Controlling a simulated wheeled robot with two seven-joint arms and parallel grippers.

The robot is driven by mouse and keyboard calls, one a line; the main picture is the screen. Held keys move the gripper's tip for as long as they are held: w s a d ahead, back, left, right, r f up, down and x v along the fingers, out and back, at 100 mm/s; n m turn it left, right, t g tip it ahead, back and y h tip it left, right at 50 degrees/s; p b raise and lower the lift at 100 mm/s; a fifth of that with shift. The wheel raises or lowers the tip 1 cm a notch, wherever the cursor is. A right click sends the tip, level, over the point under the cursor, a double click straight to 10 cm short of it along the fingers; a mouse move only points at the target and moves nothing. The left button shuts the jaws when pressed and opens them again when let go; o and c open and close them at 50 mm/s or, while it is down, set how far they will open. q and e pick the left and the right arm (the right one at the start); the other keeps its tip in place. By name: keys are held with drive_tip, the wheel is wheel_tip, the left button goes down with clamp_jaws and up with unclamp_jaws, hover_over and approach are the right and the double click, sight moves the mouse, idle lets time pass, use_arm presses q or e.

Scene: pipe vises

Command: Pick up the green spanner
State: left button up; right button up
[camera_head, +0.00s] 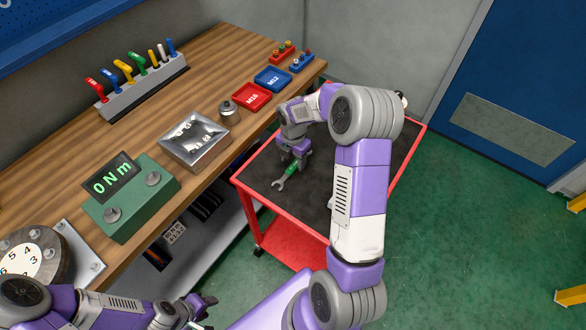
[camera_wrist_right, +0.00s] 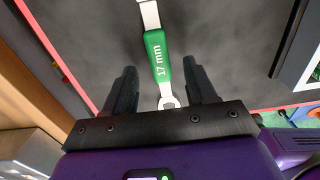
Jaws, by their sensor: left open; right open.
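The green spanner (camera_head: 292,169) lies on the dark top of the red cart (camera_head: 246,191). In the head view its open-jaw end points toward the lower left, and my right gripper (camera_head: 290,165) is over its other end. In the right wrist view the green handle (camera_wrist_right: 157,56), marked 17 mm, lies between the two open fingers of my right gripper (camera_wrist_right: 160,86), with its ring end closest to the palm. I cannot tell whether the fingers touch it. My left gripper (camera_head: 203,304) is open and empty at the bottom of the head view, away from the cart.
The wooden bench (camera_head: 218,55) on the left carries a rack of coloured-handled tools (camera_head: 144,86), red (camera_head: 251,97) and blue (camera_head: 273,79) trays, a metal box (camera_head: 194,140) and a green torque display (camera_head: 130,198). Green floor (camera_head: 470,230) is open to the right of the cart.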

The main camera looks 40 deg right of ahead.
sight(293, 166)
wheel_tip(293, 166, down, 2)
drive_tip(key=shift+f, duration=0.25)
clamp_jaws()
drive_tip(key=shift+r, duration=0.1)
wheel_tip(293, 166, up, 10)
drive_tip(key=p, duration=0.2)
idle(0.4)
